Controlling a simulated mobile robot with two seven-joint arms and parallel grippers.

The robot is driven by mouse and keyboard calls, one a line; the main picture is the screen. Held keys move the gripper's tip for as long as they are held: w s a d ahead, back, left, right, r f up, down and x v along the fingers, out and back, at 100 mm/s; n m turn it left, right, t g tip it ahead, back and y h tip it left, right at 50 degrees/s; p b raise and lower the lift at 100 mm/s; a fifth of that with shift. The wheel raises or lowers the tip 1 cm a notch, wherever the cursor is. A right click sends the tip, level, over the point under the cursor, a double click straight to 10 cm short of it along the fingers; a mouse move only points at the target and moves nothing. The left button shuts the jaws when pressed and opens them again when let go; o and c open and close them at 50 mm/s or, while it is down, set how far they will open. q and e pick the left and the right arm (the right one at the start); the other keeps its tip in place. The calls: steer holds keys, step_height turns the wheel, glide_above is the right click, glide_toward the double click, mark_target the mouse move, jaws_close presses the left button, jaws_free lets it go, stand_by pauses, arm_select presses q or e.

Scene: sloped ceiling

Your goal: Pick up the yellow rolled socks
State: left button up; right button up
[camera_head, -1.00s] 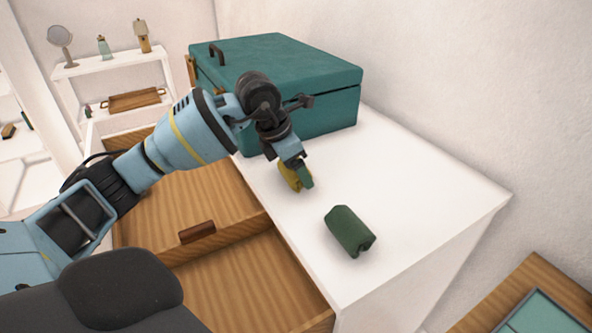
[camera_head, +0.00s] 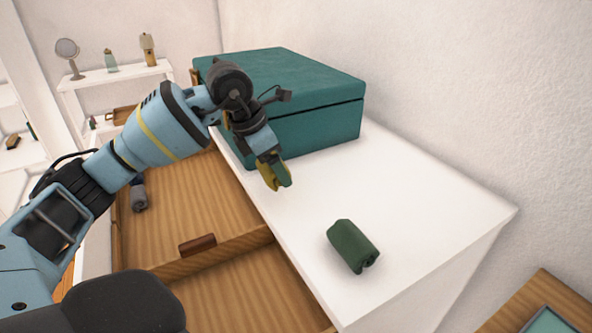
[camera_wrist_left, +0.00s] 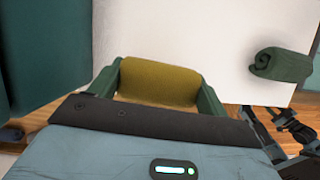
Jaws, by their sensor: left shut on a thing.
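The yellow rolled socks (camera_wrist_left: 160,82) sit between the two green fingers of my left gripper (camera_wrist_left: 158,90) in the left wrist view. In the head view my left gripper (camera_head: 276,180) is shut on the yellow socks (camera_head: 267,175), which are partly hidden behind a finger. It holds them near the left edge of the white dresser top (camera_head: 420,190), in front of the teal box.
A dark green roll (camera_head: 353,246) lies on the dresser top, also in the wrist view (camera_wrist_left: 281,64). A teal box (camera_head: 290,95) stands at the back. Open wooden drawers (camera_head: 185,220) extend left, one holding a grey roll (camera_head: 139,196). A shelf (camera_head: 115,78) stands behind.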

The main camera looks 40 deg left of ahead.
arm_select(q)
steer(key=s+a+r+b, duration=0.1)
steer(key=s+a+b, duration=0.1)
steer(key=s+a, duration=0.4)
steer(key=shift+s+a, duration=0.4)
steer(key=shift+a, duration=0.95)
